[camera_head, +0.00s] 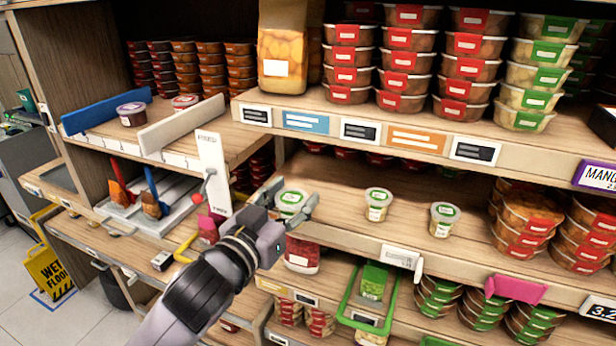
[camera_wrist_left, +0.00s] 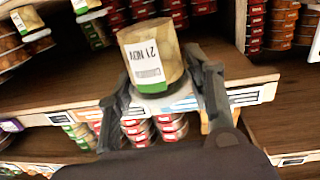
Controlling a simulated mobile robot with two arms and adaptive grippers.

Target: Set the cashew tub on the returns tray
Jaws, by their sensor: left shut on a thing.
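My left gripper (camera_head: 294,196) is shut on a small clear tub (camera_head: 290,201) with a green-rimmed lid, at the left end of the middle shelf. In the left wrist view the tub (camera_wrist_left: 150,55) shows pale contents and a white label reading 21 NOV, between the two fingers. I take it to be the cashew tub. I cannot tell whether its base touches the shelf. A shallow grey tray (camera_head: 57,177) lies at the far left, and a green-rimmed tray (camera_head: 348,318) holds a green pack low in front. Neither has a readable returns label. My right gripper is out of view.
A white divider (camera_head: 183,124) stands above the rack.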

